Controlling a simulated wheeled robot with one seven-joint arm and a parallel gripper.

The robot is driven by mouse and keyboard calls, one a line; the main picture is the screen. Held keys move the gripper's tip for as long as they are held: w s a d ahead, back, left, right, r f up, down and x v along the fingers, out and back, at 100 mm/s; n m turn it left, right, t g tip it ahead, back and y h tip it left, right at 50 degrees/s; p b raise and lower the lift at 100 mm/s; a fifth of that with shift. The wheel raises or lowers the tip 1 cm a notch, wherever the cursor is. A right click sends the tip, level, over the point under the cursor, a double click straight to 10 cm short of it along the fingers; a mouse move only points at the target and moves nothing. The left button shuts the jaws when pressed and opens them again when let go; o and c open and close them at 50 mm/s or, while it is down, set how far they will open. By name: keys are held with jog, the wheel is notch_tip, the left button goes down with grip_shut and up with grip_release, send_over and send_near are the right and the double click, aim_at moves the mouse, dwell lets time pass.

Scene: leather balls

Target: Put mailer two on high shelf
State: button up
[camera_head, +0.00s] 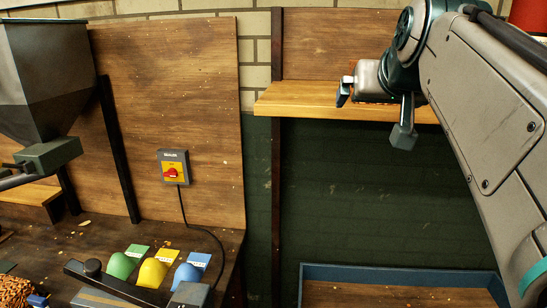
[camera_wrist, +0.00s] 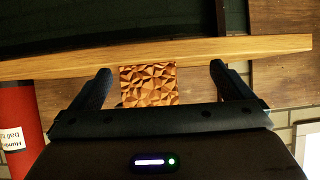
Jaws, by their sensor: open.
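A brown, faceted block-like thing, which I take to be the mailer (camera_wrist: 148,86), shows between my fingers in the wrist view, against the pale wooden edge of the high shelf (camera_wrist: 225,47). My gripper (camera_wrist: 160,69) is open, with a gap between each finger and the mailer. In the head view, my gripper (camera_head: 373,115) is at the front edge of the high shelf (camera_head: 300,101), and mostly hides the mailer there. A number on the mailer cannot be read.
A red cylinder (camera_wrist: 22,110) with a white label stands beside the mailer. Below the shelf is a blue-rimmed tray (camera_head: 400,271). At left are a workbench with green, yellow and blue domes (camera_head: 153,272), a grey hopper (camera_head: 45,80) and a switch box (camera_head: 173,166). The shelf's left part is clear.

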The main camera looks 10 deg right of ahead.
jog(key=s+a+f+n+g+y, duration=0.1)
jog(key=s+a+f+g, duration=0.1)
jog(key=f, duration=0.9)
jog(key=s+a+f+n+g, duration=0.1)
jog(key=s+a+f+g, duration=0.2)
jog(key=s+f, duration=0.4)
jog(key=s+a+f+g+y, duration=0.1)
jog(key=s+a+f+g, duration=0.2)
jog(key=f, duration=1.3)
jog(key=shift+s+a+f+n+y, duration=0.3)
jog(key=shift+s+a+n, duration=0.1)
jog(key=shift+s+a, duration=0.55)
jog(key=shift+w+a+r, duration=0.1)
jog(key=shift+w, duration=0.05)
